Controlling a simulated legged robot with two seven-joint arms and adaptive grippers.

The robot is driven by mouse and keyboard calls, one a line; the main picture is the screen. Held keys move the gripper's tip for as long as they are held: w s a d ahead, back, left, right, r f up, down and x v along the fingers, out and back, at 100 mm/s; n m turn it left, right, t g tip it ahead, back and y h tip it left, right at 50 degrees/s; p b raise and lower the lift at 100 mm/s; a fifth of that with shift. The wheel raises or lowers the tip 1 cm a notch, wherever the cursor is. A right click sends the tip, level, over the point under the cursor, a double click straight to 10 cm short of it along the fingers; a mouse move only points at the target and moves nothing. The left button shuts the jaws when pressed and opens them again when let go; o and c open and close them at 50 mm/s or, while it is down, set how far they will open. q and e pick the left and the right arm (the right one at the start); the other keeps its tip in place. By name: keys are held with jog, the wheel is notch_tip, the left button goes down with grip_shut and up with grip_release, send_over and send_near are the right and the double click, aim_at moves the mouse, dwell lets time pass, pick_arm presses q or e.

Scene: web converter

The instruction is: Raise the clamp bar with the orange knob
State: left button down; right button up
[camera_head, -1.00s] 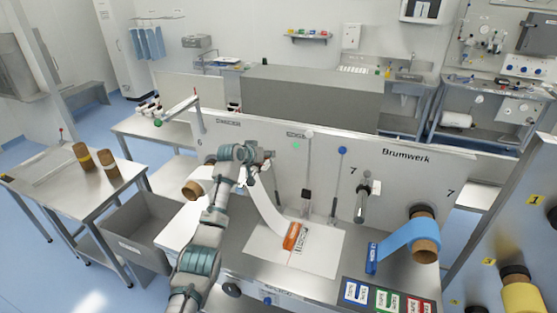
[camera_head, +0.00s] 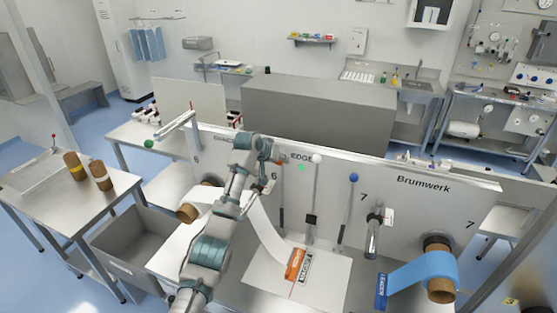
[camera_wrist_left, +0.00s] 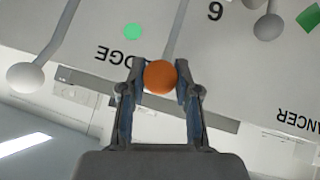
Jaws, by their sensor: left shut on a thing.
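The orange knob (camera_wrist_left: 159,77) sits between the two fingers of my left gripper (camera_wrist_left: 160,92) in the left wrist view. The fingers are closed on its sides. In the head view my left gripper (camera_head: 274,157) is at the upper edge of the grey machine panel, with a bit of the orange knob (camera_head: 284,158) showing at its tip. A thin grey rod (camera_wrist_left: 178,32) runs away from the knob in the wrist view. The clamp bar's far end is not clearly visible. My right gripper is not in view.
Beside it stand a white-knobbed lever (camera_head: 316,159) and a blue-knobbed lever (camera_head: 353,178). A white web with an orange label (camera_head: 295,264) lies on the plate below. A blue roll (camera_head: 425,272) is at right, and a grey bin (camera_head: 138,243) at left.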

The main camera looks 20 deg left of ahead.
pick_arm(q)
jog(key=c, duration=1.2)
grip_release()
jog(key=shift+f, duration=0.3)
jog(key=o, duration=0.4)
jog(key=shift+w, duration=0.15)
jog(key=shift+c, duration=0.2)
jog(key=shift+w+f, duration=0.15)
jog(key=shift+w, duration=0.3)
jog(key=shift+s+r, duration=0.15)
jog(key=shift+r, duration=0.1)
jog(key=v, duration=1.1)
jog(key=shift+r, duration=0.15)
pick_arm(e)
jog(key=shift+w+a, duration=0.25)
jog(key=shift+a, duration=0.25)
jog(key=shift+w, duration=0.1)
